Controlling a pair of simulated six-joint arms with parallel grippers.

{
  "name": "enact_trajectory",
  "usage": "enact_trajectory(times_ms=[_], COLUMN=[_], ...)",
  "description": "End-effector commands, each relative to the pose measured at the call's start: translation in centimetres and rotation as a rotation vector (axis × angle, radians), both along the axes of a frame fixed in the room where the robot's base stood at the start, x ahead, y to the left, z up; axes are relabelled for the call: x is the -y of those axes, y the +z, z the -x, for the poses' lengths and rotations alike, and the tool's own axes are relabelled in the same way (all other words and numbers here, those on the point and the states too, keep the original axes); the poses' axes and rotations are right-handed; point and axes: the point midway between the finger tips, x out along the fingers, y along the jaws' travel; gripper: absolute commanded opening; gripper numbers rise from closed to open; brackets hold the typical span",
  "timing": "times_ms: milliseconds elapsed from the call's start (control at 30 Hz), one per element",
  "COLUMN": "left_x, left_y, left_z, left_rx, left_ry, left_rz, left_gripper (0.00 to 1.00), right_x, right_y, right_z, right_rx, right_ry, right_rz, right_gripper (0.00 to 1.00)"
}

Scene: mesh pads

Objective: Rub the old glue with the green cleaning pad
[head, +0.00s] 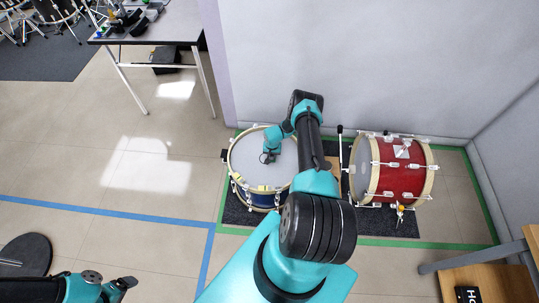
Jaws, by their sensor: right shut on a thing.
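My right gripper (268,158) points down at the pale head of a blue drum (245,155), left of the middle of the view. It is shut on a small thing. That thing is too small and too hidden to make out. I cannot tell whether it touches the drumhead. I cannot pick out the green cleaning pad or the old glue. My right arm covers the right part of the drum. Part of my left arm shows at the bottom left edge, with a dark end (125,283). I cannot tell whether that gripper is open.
A red drum (408,165) lies on its side to the right, on a dark mat (395,222). Green tape frames the mat and a grey wall (350,60) stands behind. A table (170,25) stands upper left. A wooden surface (505,285) is lower right.

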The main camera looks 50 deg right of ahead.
Motion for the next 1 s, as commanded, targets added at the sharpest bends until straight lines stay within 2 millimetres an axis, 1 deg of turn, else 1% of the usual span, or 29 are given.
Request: enact_trajectory(times_ms=[33, 100, 567, 733, 1000], left_x=[0.0, 0.0, 0.0, 0.0, 0.0], left_y=[0.0, 0.0, 0.0, 0.0, 0.0], left_z=[0.0, 0.0, 0.0, 0.0, 0.0], left_rx=[0.0, 0.0, 0.0, 0.0, 0.0], left_ry=[0.0, 0.0, 0.0, 0.0, 0.0], left_rz=[0.0, 0.0, 0.0, 0.0, 0.0], left_gripper=[0.84, 0.84, 0.84, 0.84, 0.84], right_x=[-0.1, -0.1, -0.1, -0.5, -1.5], right_y=[-0.2, -0.3, -0.1, 0.0, 0.2], right_z=[0.4, 0.4, 0.4, -0.3, -2.0], right_rx=[-0.004, -0.005, -0.005, -0.003, -0.002], right_ry=[-0.001, -0.001, -0.001, 0.0, 0.0], right_rz=[-0.003, -0.004, -0.004, -0.003, -0.001], right_gripper=[0.05, 0.05, 0.05, 0.05, 0.05])
